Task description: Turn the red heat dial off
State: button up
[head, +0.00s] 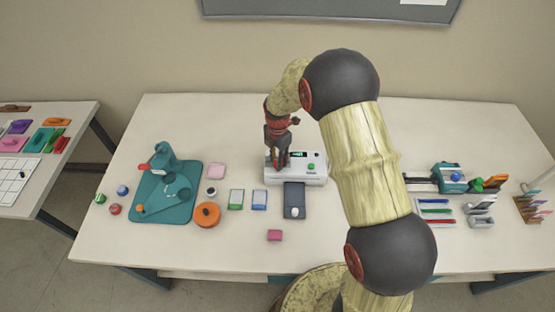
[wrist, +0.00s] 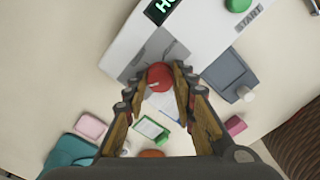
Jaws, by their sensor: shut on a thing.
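The white laminator (head: 312,178) stands near the middle of the table, with a dark display with green lettering and a green start button (head: 311,167) on top. In the wrist view the display (wrist: 160,10) is partly cut off and begins with "HO". The red heat dial (wrist: 159,75) sits at the laminator's near corner, between my fingertips. My gripper (wrist: 158,82) points down over the laminator's left end and is shut on the dial. In the head view my gripper (head: 278,164) hides most of the dial. The dial's pointer mark cannot be made out.
A dark grey tray (head: 294,190) sits in front of the laminator. A teal machine (head: 165,206), an orange round object (head: 207,221) and small cards lie to the left. A teal device (head: 449,184) and a pen tray (head: 435,226) lie right.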

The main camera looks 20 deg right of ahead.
dwell(0.4)
jog(key=o, duration=1.1)
jog(key=shift+o, duration=0.3)
jog(key=shift+r, duration=0.1)
notch_tip(320, 180, up, 12)
